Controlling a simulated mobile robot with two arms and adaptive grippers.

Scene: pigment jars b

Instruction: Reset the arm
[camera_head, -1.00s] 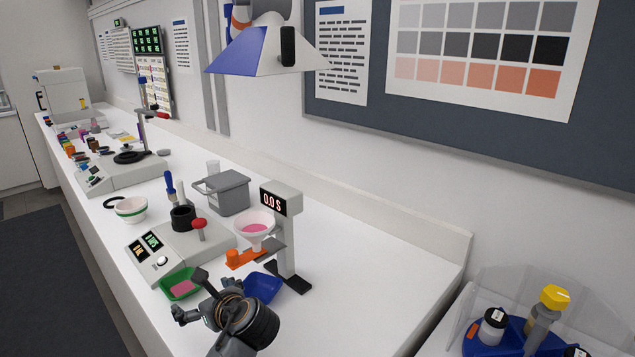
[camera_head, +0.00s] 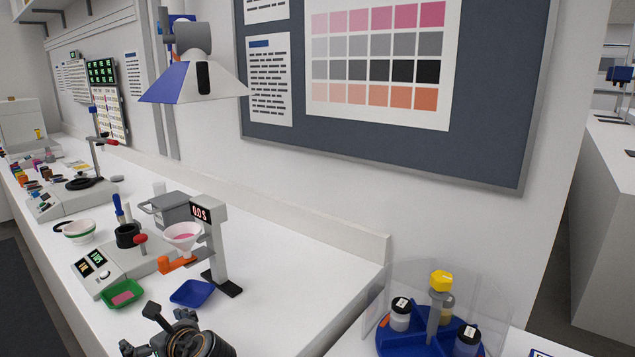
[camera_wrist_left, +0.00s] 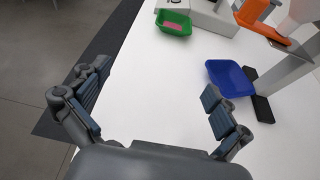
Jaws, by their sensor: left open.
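My left gripper (camera_head: 158,331) is at the bottom of the head view, over the front part of the white bench. In the left wrist view its two fingers (camera_wrist_left: 155,108) are spread wide with nothing between them. A green tray (camera_head: 122,294) holding a pink patch lies beyond it, and also shows in the wrist view (camera_wrist_left: 160,27). A blue tray (camera_head: 192,293) lies beside the stand, clear of the fingers; it also shows in the wrist view (camera_wrist_left: 231,68). My right gripper is in neither view.
A display stand (camera_head: 213,245) with a white funnel (camera_head: 183,234) and orange part (camera_head: 178,264) rises behind the trays. A blue carousel (camera_head: 400,343) with jars and a clear shield stands at right. The bench (camera_head: 290,265) between them is clear.

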